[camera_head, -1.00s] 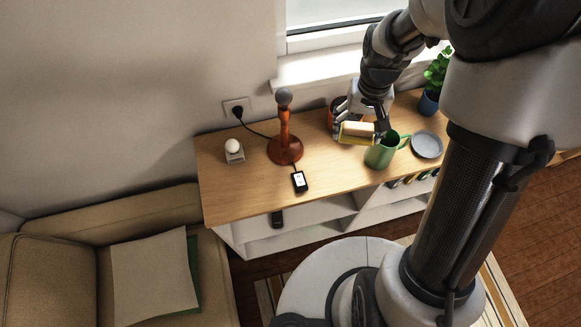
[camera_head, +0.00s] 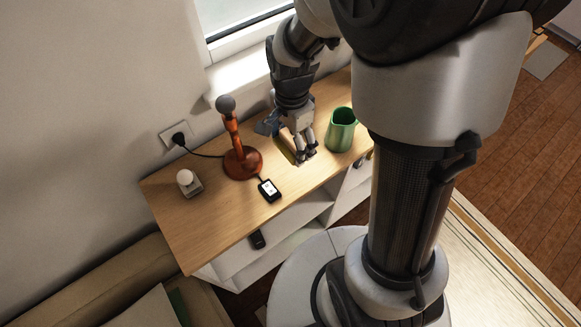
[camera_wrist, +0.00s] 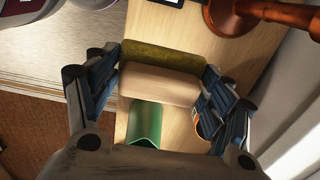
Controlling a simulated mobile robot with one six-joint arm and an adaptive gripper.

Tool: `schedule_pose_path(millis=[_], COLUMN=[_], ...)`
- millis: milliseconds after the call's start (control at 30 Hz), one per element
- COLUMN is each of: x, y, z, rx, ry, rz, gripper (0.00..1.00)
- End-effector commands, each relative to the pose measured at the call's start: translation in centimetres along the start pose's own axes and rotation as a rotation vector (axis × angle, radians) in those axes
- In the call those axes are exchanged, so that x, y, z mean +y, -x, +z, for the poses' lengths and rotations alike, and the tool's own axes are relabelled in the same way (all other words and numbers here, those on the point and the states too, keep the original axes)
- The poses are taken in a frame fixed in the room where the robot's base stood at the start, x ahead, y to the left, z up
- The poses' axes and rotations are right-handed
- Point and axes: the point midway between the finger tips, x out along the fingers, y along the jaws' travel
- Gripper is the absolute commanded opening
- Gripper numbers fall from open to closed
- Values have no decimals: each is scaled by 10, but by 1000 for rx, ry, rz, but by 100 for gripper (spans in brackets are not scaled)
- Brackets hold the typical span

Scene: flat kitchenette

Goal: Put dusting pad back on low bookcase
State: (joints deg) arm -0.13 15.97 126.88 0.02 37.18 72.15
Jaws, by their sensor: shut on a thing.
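The dusting pad (camera_head: 286,145) is a block with a beige layer and an olive-yellow layer. My gripper (camera_head: 303,155) is shut on it, low over the wooden top of the low bookcase (camera_head: 215,210), between the orange lamp and the green jug. The wrist view shows the pad (camera_wrist: 160,82) held between the fingers at its two ends. My fingers partly cover the pad in the head view. I cannot tell whether its underside touches the wood.
A green jug (camera_head: 341,131) stands right of my gripper. An orange lamp (camera_head: 241,161) stands to the left, with a small black device (camera_head: 269,190) in front. A white egg-like item on a stand (camera_head: 187,183) is farther left. Bare wood lies in front of my gripper.

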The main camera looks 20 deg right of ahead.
Motion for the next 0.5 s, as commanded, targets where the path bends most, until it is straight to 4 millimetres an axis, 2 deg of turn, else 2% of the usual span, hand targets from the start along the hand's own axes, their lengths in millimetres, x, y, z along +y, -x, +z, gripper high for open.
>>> schedule_pose_path(millis=[33, 233, 333, 500], x=[1, 1, 1, 0], y=[-20, -70, -86, -97], z=[0, 0, 0, 0], rx=[-2, -1, -1, 0], ry=[0, 2, 2, 2], rz=[6, 4, 3, 0], gripper=[52, 52, 52, 52])
